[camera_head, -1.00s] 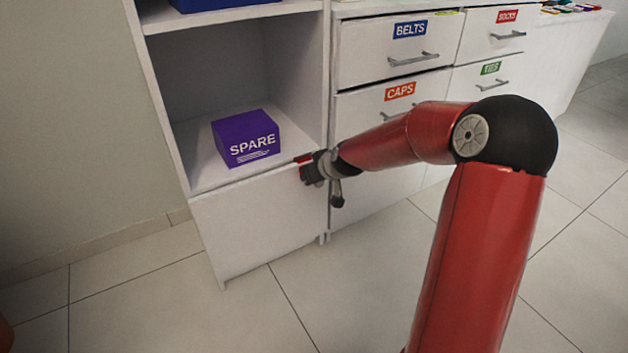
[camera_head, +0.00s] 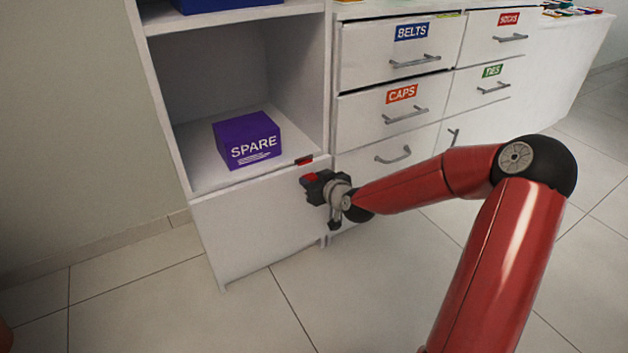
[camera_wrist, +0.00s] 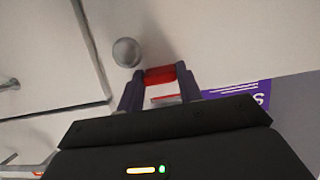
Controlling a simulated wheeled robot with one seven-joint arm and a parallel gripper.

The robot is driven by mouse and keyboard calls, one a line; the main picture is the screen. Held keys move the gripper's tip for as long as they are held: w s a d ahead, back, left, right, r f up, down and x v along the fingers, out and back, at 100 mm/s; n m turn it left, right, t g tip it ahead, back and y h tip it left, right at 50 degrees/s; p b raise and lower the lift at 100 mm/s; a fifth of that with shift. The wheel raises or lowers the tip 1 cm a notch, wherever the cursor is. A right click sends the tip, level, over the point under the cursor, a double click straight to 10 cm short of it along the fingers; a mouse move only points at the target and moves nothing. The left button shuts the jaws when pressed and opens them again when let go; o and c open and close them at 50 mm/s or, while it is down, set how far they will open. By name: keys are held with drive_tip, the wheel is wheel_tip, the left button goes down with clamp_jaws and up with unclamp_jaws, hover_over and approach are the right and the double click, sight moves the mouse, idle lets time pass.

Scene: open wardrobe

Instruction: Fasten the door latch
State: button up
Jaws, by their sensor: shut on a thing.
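The white door panel (camera_head: 260,225) stands upright and flush below the open shelf of the wardrobe. My gripper (camera_head: 311,185) is at the panel's upper right corner. In the wrist view my gripper (camera_wrist: 160,78) has its two fingers on either side of a red latch piece (camera_wrist: 160,74), shut on it. A second red strip (camera_head: 304,161) sits on the shelf edge just above, apart from the fingers. A round grey knob (camera_wrist: 126,52) shows beside the fingertips. In the head view the gripper hides most of the latch.
A purple SPARE box (camera_head: 247,139) lies on the shelf above the panel. Drawers with handles, labelled BELTS (camera_head: 411,32) and CAPS (camera_head: 401,94), stand to the right. The tiled floor in front is clear.

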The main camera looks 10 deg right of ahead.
drive_tip(key=o, duration=1)
drive_tip(key=shift+p+v, duration=0.95)
drive_tip(key=shift+v, duration=2.9)
